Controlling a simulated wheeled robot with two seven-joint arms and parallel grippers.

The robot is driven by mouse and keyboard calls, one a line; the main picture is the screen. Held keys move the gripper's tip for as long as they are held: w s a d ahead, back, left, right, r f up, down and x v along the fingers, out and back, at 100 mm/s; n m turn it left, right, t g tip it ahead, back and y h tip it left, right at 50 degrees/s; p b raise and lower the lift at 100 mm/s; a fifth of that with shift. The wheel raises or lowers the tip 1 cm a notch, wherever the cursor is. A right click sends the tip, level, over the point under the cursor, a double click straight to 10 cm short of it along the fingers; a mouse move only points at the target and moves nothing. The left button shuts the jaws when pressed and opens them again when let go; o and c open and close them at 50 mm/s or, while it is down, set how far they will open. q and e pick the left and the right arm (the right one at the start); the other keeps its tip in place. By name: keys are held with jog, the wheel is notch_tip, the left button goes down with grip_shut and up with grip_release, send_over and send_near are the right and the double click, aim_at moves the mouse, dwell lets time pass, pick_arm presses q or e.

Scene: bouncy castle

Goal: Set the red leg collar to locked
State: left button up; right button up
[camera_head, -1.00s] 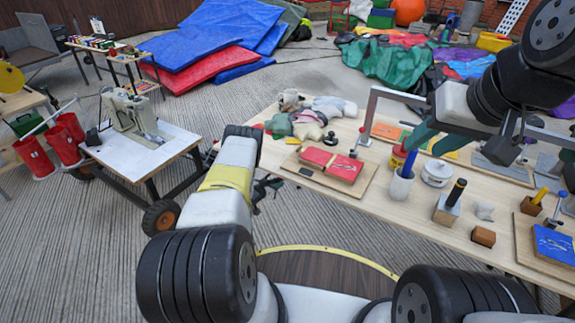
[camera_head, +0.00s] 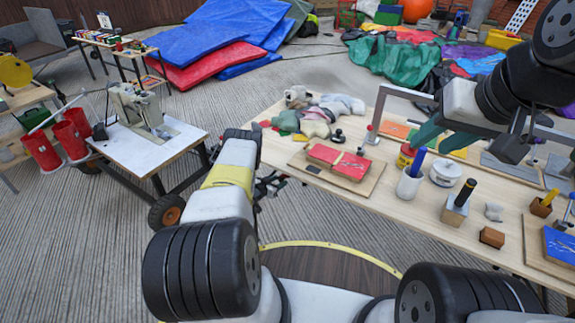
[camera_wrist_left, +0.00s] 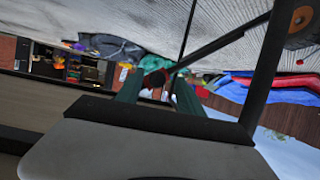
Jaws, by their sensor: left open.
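A small dark red part (camera_wrist_left: 155,80) shows between the fingertips in the left wrist view, at the end of a black bar (camera_wrist_left: 215,46). It may be the red leg collar; it is too small to tell its setting or whether the fingers touch it. My left gripper (camera_wrist_left: 158,88) is open, its two green fingers on either side of that part in the picture. In the head view the left gripper (camera_head: 269,186) is small and partly hidden beyond my left arm, beside the long table. My right gripper's green finger (camera_head: 427,131) hangs above the long table, its opening unclear.
The long wooden table (camera_head: 390,196) carries a red panel (camera_head: 340,161), cups and blocks. A wheeled table (camera_head: 160,148) with a sewing machine (camera_head: 138,110) stands left, with a wheel (camera_head: 167,211) near my arm. Red buckets (camera_head: 72,138) stand farther left. Ribbed floor lies between.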

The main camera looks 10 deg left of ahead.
pick_arm(q)
jog(key=v, duration=0.7)
jog(key=shift+s, duration=0.2)
jog(key=shift+a, duration=0.1)
